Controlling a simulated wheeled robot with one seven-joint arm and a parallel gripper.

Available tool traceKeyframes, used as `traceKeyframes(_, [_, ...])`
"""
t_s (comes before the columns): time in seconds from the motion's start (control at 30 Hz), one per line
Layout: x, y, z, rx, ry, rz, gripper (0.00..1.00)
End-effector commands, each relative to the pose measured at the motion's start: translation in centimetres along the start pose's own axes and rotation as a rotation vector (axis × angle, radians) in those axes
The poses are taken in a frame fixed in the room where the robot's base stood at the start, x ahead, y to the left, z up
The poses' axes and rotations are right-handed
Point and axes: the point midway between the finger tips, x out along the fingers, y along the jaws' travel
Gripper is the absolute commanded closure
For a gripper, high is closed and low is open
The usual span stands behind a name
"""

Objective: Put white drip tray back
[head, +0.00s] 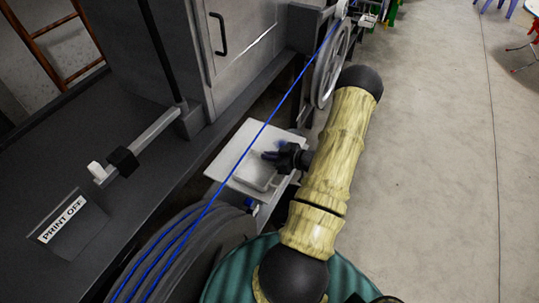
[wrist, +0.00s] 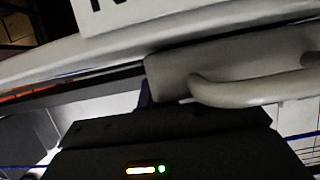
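A white, shallow, square tray-like piece (head: 256,178) lies on a larger white flat surface (head: 242,143), below the blue cable, in the head view. I take the square piece for the drip tray. My gripper (head: 270,155) reaches over its upper right side, fingers pointing left. The fingers are small and dark, and I cannot tell whether they touch it. In the wrist view, my dark gripper housing fills the bottom, and a pale grey part with a curved handle-like bar (wrist: 245,90) sits close in front. The fingertips are mostly hidden there.
A taut blue cable (head: 260,135) crosses above the white surface. A cable reel (head: 185,255) stands at lower left and a grey wheel (head: 329,65) at upper right. A dark machine with a "PRINT OFF" label (head: 62,219) is at left. Open concrete floor (head: 440,150) is at right.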

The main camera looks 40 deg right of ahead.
Motion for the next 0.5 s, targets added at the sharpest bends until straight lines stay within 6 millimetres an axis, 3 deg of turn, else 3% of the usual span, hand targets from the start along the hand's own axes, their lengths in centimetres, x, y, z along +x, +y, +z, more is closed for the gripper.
traceKeyframes(0.2, [0.15,0.0,0.38,0.0,0.0,0.0,1.0])
traceKeyframes(0.33, [0.09,0.0,0.26,0.0,-0.001,0.0,0.75])
traceKeyframes(0.5, [0.09,0.0,0.25,0.0,-0.001,0.0,0.75])
